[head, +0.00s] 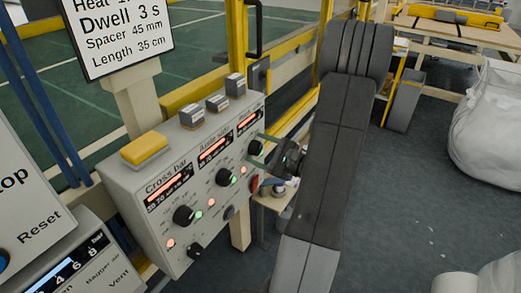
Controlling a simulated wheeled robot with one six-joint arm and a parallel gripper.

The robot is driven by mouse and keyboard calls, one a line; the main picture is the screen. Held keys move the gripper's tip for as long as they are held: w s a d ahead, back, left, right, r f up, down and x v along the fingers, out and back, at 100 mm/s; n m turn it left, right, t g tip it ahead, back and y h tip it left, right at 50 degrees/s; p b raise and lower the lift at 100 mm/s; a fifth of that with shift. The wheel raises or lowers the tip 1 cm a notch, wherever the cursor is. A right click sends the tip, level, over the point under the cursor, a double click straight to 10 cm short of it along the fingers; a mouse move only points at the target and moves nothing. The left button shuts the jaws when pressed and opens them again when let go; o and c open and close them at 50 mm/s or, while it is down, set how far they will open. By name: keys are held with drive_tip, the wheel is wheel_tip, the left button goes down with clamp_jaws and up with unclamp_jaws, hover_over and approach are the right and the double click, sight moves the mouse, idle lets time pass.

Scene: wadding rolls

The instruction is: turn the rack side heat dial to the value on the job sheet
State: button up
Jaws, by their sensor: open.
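The grey control box (140,190) has three labelled sections: Cross bar, Aisle side and a third at the right end whose label is too small to read surely. The black dial of that right-end section (256,148) sits below its small red display (249,125). My gripper (264,151) is open, with its fingers at this dial from the right; I cannot tell whether they touch it. The dial's pointer and setting are not readable. The job sheet (125,35) shows Dwell 3 s, Spacer 45 mm and Length 35 cm; its Heat line is cut off at the top.
Other black dials (184,215) and (224,177) and small lamps crowd the box's front. A red knob or button (254,184) sits just below my gripper. A yellow button block (145,149) is on top. A white bag (490,125) stands at right; grey floor (400,220) is open.

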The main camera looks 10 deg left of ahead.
drive_tip(key=c, duration=1)
drive_tip(key=shift+o, duration=0.2)
drive_tip(key=m+p, duration=0.2)
drive_tip(key=m, duration=0.2)
drive_tip(key=shift+r+p, duration=0.1)
drive_tip(key=shift+p, duration=0.2)
drive_tip(key=shift+w+m+p, duration=0.1)
drive_tip(key=shift+m+p, duration=0.65)
drive_tip(key=shift+m, duration=0.65)
drive_tip(key=o, duration=1)
drive_tip(key=shift+d, duration=0.1)
drive_tip(key=shift+c, duration=0.2)
